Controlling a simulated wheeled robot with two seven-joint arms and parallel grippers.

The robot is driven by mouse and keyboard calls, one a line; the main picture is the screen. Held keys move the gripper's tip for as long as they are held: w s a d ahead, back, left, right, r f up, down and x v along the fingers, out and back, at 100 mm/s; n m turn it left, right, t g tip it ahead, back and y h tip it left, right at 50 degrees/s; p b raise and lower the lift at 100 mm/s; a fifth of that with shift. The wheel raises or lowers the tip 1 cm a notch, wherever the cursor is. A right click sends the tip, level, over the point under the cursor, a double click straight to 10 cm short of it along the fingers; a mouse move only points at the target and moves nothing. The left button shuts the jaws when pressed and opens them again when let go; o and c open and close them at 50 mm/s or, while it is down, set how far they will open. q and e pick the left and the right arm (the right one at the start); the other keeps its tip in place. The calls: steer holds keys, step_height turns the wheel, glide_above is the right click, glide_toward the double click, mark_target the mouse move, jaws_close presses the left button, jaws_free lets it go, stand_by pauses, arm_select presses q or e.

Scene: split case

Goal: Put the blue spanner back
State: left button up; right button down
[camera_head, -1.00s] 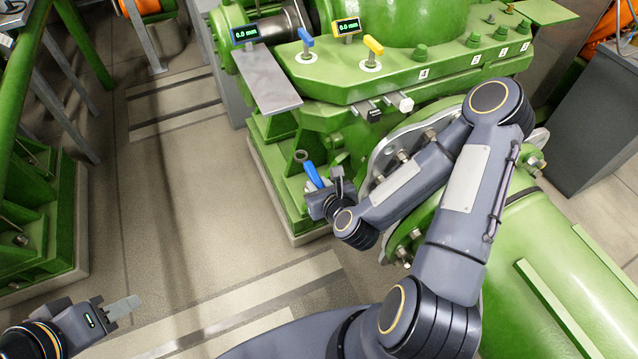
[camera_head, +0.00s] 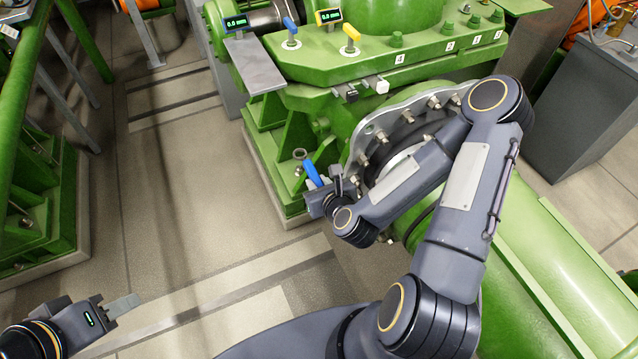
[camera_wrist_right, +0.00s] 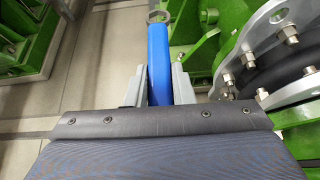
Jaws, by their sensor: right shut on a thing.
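The blue spanner (camera_head: 313,173) is held in my right gripper (camera_head: 328,190), with its ring end pointing away from the gripper. In the right wrist view the blue handle (camera_wrist_right: 158,65) stands between the two grey fingers, and its ring end (camera_wrist_right: 160,16) shows at the top. The spanner is in the air beside the green machine; its lower end is hidden by the gripper. My left gripper (camera_head: 124,305) is at the lower left over the floor, away from everything. Its finger gap cannot be made out.
The green machine (camera_head: 390,70) has a grey side shelf (camera_head: 253,66), blue and yellow handles (camera_head: 350,34) on top and two small displays. A bolted flange (camera_head: 375,130) is close to my right forearm. A grey cabinet (camera_head: 590,110) stands right. Open floor (camera_head: 190,200) lies left.

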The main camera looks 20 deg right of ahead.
steer(key=r+p, duration=0.2)
steer(key=r, duration=0.1)
steer(key=shift+s, duration=0.2)
steer(key=shift+a+f, duration=0.25)
steer(key=shift+d+r+t, duration=0.1)
steer(key=shift+t, duration=0.2)
